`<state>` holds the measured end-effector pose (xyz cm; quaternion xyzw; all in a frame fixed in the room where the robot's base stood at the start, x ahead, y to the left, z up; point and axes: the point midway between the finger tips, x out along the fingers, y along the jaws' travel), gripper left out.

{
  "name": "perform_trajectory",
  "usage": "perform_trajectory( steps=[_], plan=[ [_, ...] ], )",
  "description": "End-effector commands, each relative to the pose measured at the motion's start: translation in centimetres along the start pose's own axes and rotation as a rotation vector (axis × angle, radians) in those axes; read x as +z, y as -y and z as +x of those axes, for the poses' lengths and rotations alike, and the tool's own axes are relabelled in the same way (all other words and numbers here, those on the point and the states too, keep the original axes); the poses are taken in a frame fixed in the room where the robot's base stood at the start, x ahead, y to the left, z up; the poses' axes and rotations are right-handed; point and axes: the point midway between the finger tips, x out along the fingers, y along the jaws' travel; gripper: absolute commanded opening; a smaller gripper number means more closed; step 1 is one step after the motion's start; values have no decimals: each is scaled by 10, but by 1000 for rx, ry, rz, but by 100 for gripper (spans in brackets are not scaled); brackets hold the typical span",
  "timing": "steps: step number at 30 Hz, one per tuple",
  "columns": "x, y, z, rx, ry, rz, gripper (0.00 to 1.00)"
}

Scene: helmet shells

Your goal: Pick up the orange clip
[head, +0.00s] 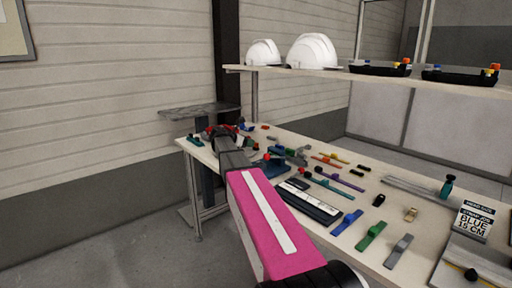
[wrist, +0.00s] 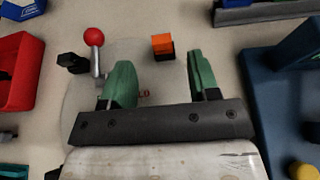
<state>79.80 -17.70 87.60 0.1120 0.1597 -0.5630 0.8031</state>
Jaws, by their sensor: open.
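The orange clip (wrist: 162,42) is a small block, orange on top with a dark lower part. In the wrist view it lies on the pale table just beyond my gripper (wrist: 160,65), roughly in line with the gap between its two green fingers. The fingers are apart and nothing is between them. In the head view my arm reaches to the far left part of the table, and my gripper (head: 226,132) is small there among crowded parts. I cannot make out the clip for sure in the head view.
A lever with a red ball knob (wrist: 93,37) stands close to the left finger. A red bin (wrist: 14,72) is at the left and a dark blue fixture (wrist: 282,95) at the right. White helmets (head: 312,51) sit on the shelf above the table.

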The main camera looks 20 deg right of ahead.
Motion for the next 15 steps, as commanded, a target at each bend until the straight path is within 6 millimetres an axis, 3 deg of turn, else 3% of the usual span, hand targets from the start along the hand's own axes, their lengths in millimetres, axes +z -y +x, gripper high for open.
perform_trajectory(
  steps=[9, 15],
  plan=[
    [0, 1, 42, 0, 0, 0, 55],
    [0, 1, 46, 1, 0, 0, 55]
  ],
)
